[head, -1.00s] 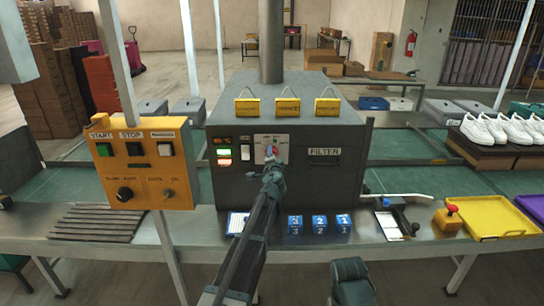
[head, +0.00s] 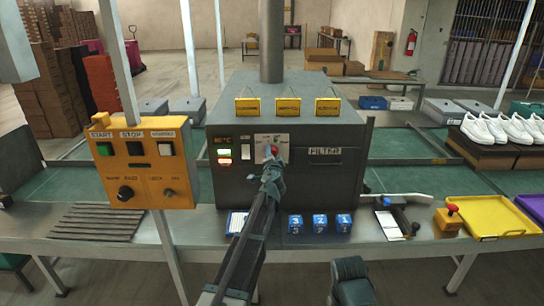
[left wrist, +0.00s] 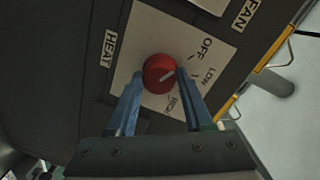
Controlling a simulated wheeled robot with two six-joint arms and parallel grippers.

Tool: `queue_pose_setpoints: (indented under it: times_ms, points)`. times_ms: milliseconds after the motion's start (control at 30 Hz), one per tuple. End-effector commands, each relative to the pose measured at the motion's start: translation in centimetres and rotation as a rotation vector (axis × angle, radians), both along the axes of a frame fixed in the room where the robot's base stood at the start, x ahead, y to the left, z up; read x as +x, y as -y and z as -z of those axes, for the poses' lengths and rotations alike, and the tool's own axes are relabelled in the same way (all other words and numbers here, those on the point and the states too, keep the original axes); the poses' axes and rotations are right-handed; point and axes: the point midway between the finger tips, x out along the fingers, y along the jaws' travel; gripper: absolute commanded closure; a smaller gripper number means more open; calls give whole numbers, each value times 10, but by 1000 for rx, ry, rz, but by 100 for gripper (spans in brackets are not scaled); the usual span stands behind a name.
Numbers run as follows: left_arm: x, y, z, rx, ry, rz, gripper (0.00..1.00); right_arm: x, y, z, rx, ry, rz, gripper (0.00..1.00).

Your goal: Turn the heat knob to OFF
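The heat knob is a round red knob (left wrist: 158,73) on a white plate on the front of the dark grey machine (head: 230,185). It carries a pale pointer line. In the left wrist view the line slants up and right, toward the OFF side; its exact stop is hard to tell. The labels OFF, LOW and HIGH stand around its right side. My left gripper (left wrist: 160,76) has a blue finger on each side of the knob, with no clear gap. In the head view the gripper (head: 272,160) covers part of the knob.
Left of the machine stands an orange control box (head: 145,165) on a post. Blue numbered blocks (head: 319,223), a clamp-like tool (head: 395,215) and a yellow tray (head: 490,217) lie along the bench front. White shoes (head: 490,130) stand at the right.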

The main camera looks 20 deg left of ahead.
Motion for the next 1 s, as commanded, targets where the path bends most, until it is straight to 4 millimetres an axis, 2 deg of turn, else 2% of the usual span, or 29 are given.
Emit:
queue_pose_setpoints:
  times_ms: [33, 133, 167, 567, 767, 1000]
  points:
    - [1, -1, 0, -1, 0, -1, 38, 0, 0, 0, 0, 0, 0, 50]
    - [1, -1, 0, 0, 0, -1, 20, 0, 0, 0, 0, 0, 0, 50]
    - [1, -1, 0, 0, 0, -1, 18, 0, 0, 0, 0, 0, 0, 50]
    - [-5, 1, -1, 0, 0, 0, 18, 0, 0, -1, 0, 0, 0, 50]
    - [-25, 7, -3, 0, 0, 0, 18, 0, 0, -3, 0, 0, 0, 50]
    - [-72, 21, -7, 1, 0, 0, 18, 0, 0, -7, 0, 0, 0, 50]
